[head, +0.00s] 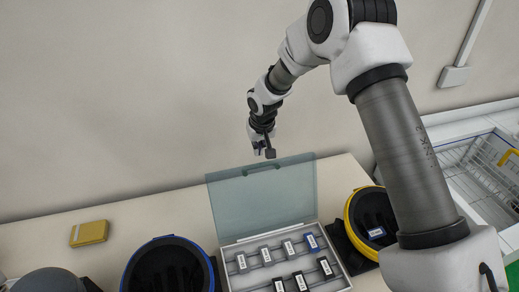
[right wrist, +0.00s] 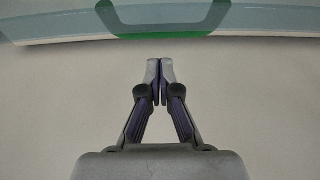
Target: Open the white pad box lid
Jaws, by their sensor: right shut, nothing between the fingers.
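The white pad box (head: 228,258) stands on the table with its clear bluish lid (head: 250,205) raised, standing nearly upright at the back. Several small labelled pads lie in rows inside. A handle (head: 262,168) sits at the lid's upper edge. In the right wrist view, an edge with a green handle shape (right wrist: 165,35) crosses the top, apart from the fingertips. My right gripper (head: 268,152) is just above the lid's top edge in the head view. Its fingers (right wrist: 160,70) are shut together with nothing between them. My left gripper is not in view.
A blue-rimmed round black holder (head: 168,268) stands left of the box, a yellow-rimmed one (head: 368,225) right. A yellow box (head: 89,233) lies farther left. The wall (head: 120,110) rises close behind the table. A white wire basket (head: 485,175) is at the right.

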